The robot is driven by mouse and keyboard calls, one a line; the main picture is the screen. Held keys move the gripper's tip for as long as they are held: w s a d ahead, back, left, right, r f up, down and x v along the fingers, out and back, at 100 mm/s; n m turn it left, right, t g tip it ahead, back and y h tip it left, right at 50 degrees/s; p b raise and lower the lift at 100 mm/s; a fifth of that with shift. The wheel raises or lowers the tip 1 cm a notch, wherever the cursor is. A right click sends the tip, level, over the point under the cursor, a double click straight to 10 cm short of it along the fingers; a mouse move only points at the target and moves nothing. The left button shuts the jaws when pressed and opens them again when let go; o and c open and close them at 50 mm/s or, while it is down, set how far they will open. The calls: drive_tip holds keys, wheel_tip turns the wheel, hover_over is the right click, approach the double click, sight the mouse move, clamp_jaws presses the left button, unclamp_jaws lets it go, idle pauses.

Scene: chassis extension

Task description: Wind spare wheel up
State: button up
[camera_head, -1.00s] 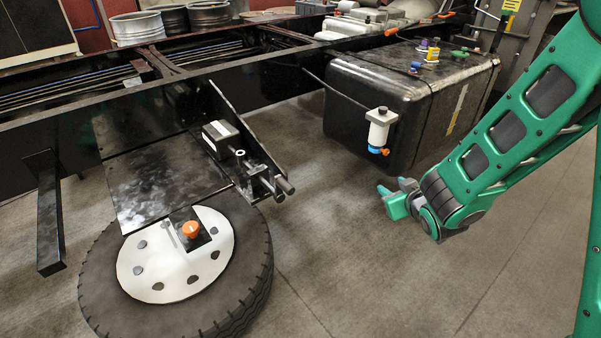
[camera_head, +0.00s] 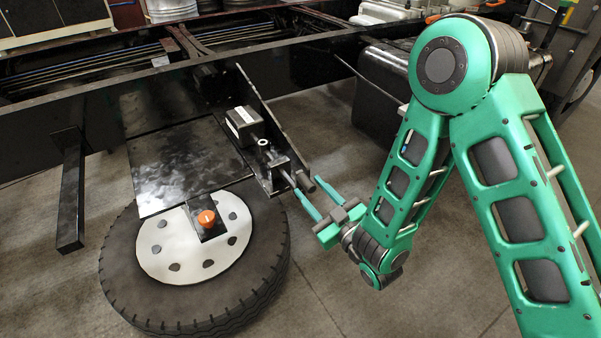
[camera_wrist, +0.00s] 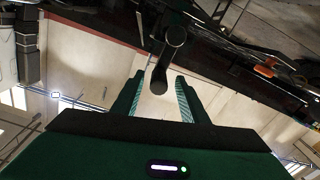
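In the wrist view a dark round shaft (camera_wrist: 167,62) shows between the open fingertips (camera_wrist: 158,84). I cannot tell whether the fingers touch it.
The black chassis rail (camera_head: 330,50) runs across behind the winch. A black tank (camera_head: 378,105) stands at the right, partly hidden by my arm. A dark post (camera_head: 72,195) hangs at the left. The concrete floor in front is clear.

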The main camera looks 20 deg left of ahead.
sight(299, 173)
drive_tip(key=x, duration=0.7)
drive_tip(key=shift+w+a, duration=0.15)
drive_tip(key=shift+w, duration=0.3)
clamp_jaws()
